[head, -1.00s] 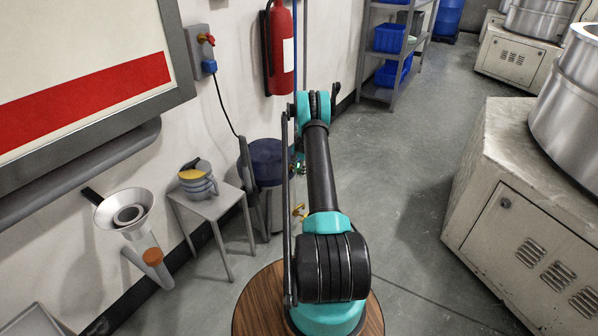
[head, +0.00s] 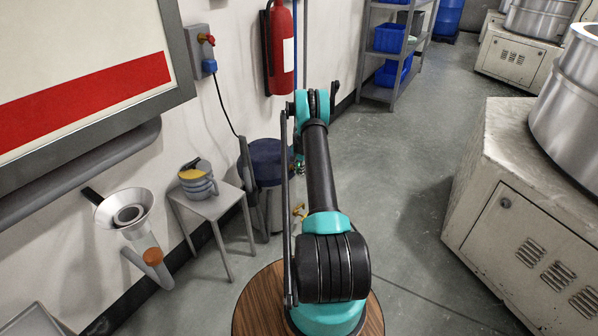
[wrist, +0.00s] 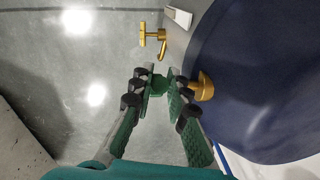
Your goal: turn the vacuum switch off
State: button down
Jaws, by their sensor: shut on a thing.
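My gripper (wrist: 161,84) is seen from above in the wrist view. Its fingers are closed on a small green knob (wrist: 159,87) beside a dark blue rounded body (wrist: 265,80). The knob's base is hidden, and I cannot tell if it is the vacuum switch. Brass fittings (wrist: 204,86) stick out of the blue body just right of the fingers. In the head view the blue-topped drum (head: 263,158) stands by the wall, and my arm partly hides the gripper. A grey wall box (head: 200,50) bears a red-and-yellow knob and a blue plug.
A black cord (head: 222,105) runs down from the blue plug toward the drum. A small grey table (head: 197,196) with a stack on it stands left of the drum. A fire extinguisher (head: 279,48) hangs on the wall. The floor to the right is open up to a cream machine cabinet (head: 530,225).

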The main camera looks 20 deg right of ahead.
jog(key=t+h, duration=0.2)
jog(key=f+t+h, duration=0.1)
jog(key=h, duration=0.1)
jog(key=shift+s+a, duration=0.3)
jog(key=shift+a, duration=0.1)
jog(key=t+h, duration=0.2)
jog(key=f+t+h, duration=0.1)
jog(key=h, duration=0.1)
jog(key=shift+f+n+t, duration=0.2)
jog(key=shift+n+t, duration=0.1)
jog(key=shift+t, duration=0.1)
jog(key=shift+h, duration=0.3)
jog(key=c, duration=1.5)
grip_release()
jog(key=shift+o, duration=0.2)
notch_tip(320, 180, up, 10)
